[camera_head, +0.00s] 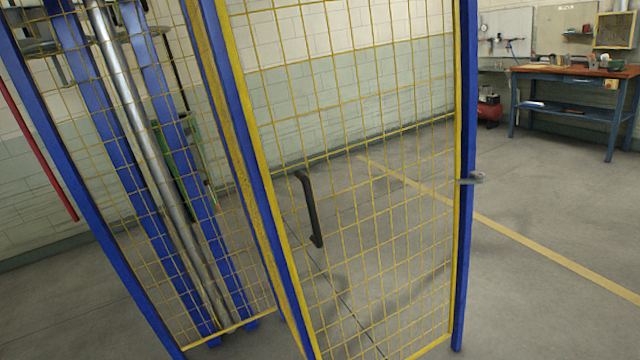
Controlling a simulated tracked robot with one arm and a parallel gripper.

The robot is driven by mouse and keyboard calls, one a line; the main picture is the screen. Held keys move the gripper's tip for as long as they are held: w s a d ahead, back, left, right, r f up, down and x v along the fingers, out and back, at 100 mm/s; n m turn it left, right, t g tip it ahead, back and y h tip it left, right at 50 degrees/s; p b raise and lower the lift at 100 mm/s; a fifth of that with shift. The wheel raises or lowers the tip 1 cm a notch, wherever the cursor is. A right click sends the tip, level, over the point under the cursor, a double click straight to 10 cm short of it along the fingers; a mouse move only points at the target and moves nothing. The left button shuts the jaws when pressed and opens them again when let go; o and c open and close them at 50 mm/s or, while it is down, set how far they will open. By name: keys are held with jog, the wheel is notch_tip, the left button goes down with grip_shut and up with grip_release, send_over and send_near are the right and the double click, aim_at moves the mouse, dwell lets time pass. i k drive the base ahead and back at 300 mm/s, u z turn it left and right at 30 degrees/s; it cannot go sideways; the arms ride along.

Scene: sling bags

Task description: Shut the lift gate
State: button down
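The lift gate (395,215) is a yellow wire mesh panel with a yellow edge, standing upright in the middle of the view. A black bar handle (311,212) is on its left side. Blue uprights stand along the left edge (262,170) and right edge (465,120) of the panel. A small grey metal piece (473,180) sticks out at the right upright. I cannot tell how far the gate stands from its closed position. My gripper is not in view.
Left of the gate is more mesh with a blue post (90,235), a silver column (150,150) and a red bar (38,150). A blue workbench (570,75) and a red machine (489,108) stand at the back right. The floor (550,300) at right is clear, crossed by a yellow line.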

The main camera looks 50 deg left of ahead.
aim_at(317, 238)
jog(key=u, duration=0.55)
jog(key=i, duration=1.35)
jog(key=u, duration=0.65)
